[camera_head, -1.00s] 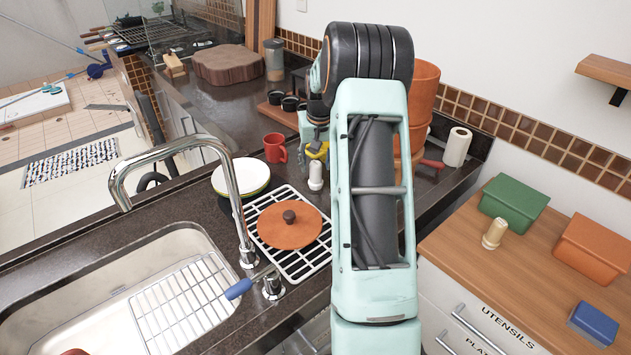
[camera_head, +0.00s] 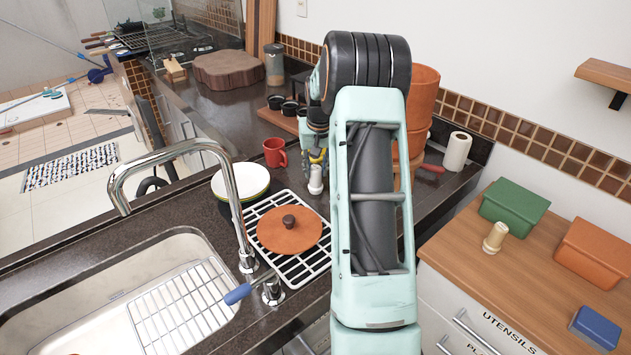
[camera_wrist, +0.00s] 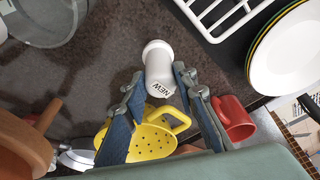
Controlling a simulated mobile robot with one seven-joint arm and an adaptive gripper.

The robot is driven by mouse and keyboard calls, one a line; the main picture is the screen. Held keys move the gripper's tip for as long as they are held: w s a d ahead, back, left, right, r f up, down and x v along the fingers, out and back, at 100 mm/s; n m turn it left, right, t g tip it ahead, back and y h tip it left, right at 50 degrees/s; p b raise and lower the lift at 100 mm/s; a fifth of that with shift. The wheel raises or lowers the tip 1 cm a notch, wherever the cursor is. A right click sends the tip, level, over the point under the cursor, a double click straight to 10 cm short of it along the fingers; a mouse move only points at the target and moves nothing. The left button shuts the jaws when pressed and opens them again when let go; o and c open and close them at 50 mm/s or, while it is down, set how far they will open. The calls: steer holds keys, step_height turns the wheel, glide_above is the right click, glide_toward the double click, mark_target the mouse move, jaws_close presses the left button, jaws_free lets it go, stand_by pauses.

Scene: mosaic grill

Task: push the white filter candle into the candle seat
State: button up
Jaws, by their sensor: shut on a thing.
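The white filter candle (camera_head: 316,180) is upright beside the metal rack in the head view. It also shows in the wrist view (camera_wrist: 158,66), with "NEW" on its side. My gripper (camera_head: 318,158) is at its upper end. In the wrist view the blue fingers of my gripper (camera_wrist: 159,88) are shut on it, one on each side. I cannot tell whether the candle touches the counter. No candle seat can be made out. The terracotta pot (camera_head: 424,95) stands behind my arm, its inside hidden.
A terracotta lid (camera_head: 285,236) rests on the rack (camera_head: 312,262). White plates (camera_head: 240,180) are to the left.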

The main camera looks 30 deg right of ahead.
steer(key=shift+w+d+p+v, duration=0.1)
steer(key=shift+w+p+v, duration=0.1)
steer(key=shift+p+v, duration=0.6)
steer(key=shift+w+d+p+v, duration=0.1)
steer(key=shift+w+p+v, duration=0.2)
steer(key=shift+v, duration=0.85)
steer(key=shift+w+d+p+v, duration=0.1)
steer(key=shift+w+p+v, duration=0.05)
steer(key=shift+p+v, duration=0.65)
steer(key=shift+r, duration=0.35)
steer(key=shift+a, duration=0.1)
